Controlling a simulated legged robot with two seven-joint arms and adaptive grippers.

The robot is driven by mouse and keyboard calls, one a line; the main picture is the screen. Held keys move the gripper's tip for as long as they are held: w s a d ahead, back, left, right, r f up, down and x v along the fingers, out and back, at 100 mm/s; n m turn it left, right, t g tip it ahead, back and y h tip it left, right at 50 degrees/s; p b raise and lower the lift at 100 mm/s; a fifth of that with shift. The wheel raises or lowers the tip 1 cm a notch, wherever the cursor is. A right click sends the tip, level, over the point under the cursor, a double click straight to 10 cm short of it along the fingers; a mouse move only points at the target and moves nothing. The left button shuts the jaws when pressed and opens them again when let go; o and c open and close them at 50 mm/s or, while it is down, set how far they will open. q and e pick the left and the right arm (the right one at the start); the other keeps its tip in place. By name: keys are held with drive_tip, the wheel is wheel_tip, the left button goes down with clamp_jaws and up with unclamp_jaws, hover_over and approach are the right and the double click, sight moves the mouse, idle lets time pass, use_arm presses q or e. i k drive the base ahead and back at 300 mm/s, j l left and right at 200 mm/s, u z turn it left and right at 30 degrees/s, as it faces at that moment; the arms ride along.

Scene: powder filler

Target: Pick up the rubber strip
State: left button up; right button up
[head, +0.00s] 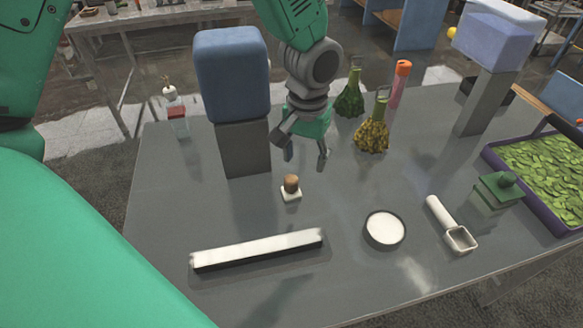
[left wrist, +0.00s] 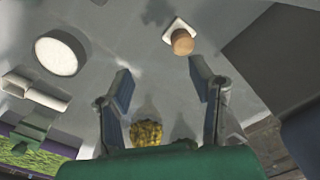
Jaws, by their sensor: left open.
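A long narrow bar with a white top and dark sides (head: 258,250), which looks like the rubber strip, lies on a thin dark sheet near the front left of the table. My left gripper (head: 304,152) hangs over the table, farther back than the bar and apart from it. Its two fingers are spread with nothing between them. They also show in the left wrist view (left wrist: 158,76), where I cannot make out the bar. My right gripper is not in view.
A small cork-topped item (head: 291,188) stands between gripper and bar. A round dish of white powder (head: 385,229) and a white scoop (head: 450,222) lie to the right. A blue block on a grey post (head: 232,75) stands left of the gripper. Flasks (head: 372,135) stand behind.

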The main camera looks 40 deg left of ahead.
sight(268, 247)
drive_tip(key=k+l, duration=0.8)
drive_tip(key=k, duration=0.05)
